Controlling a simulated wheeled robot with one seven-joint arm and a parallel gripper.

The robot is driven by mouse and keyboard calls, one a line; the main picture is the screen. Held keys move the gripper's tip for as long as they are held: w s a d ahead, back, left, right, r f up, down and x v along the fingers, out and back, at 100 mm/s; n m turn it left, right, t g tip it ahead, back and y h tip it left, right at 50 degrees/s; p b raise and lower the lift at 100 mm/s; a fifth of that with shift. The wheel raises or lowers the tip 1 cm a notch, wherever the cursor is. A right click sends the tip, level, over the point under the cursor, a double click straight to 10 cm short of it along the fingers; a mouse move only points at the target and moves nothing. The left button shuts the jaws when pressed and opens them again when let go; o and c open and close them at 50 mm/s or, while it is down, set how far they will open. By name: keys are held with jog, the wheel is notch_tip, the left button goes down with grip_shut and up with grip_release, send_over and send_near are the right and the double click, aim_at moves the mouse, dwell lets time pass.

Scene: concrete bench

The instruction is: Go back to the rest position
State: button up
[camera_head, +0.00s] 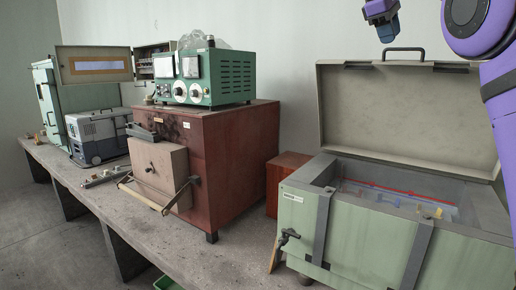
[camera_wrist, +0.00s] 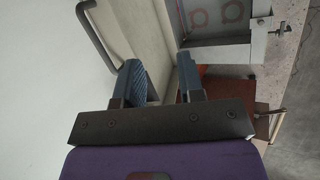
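My gripper (camera_head: 383,18) is at the top right in the head view, in the air above the open lid of the green chest (camera_head: 345,228). In the wrist view my gripper (camera_wrist: 162,84) shows two blue fingers with a clear gap between them. The gap holds nothing. The raised lid (camera_head: 405,112) with its dark handle (camera_head: 403,52) stands behind the chest, below my gripper. My purple arm fills the right edge of the head view.
The concrete bench (camera_head: 85,190) carries a red-brown furnace box (camera_head: 235,150) with a green instrument (camera_head: 232,75) on top. A grey cool box (camera_head: 98,132) and a green cabinet (camera_head: 47,100) stand farther left. Floor shows at the lower left.

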jog(key=s+d+f+m+t+y, duration=0.15)
jog(key=s+f, duration=0.25)
jog(key=s, duration=0.5)
jog(key=s+f+m+y, duration=0.2)
jog(key=s+f, duration=0.2)
jog(key=s, duration=0.5)
jog(key=s+a+f+m+y, duration=0.1)
jog(key=s+a+f+m, duration=0.1)
jog(key=s+f, duration=0.8)
jog(key=s+a+f+m+t+y, duration=0.1)
jog(key=s+a+f+m, duration=0.2)
jog(key=s+f, duration=0.8)
jog(key=shift+s+a, duration=0.55)
jog(key=shift+a, duration=0.5)
jog(key=shift+o, duration=0.3)
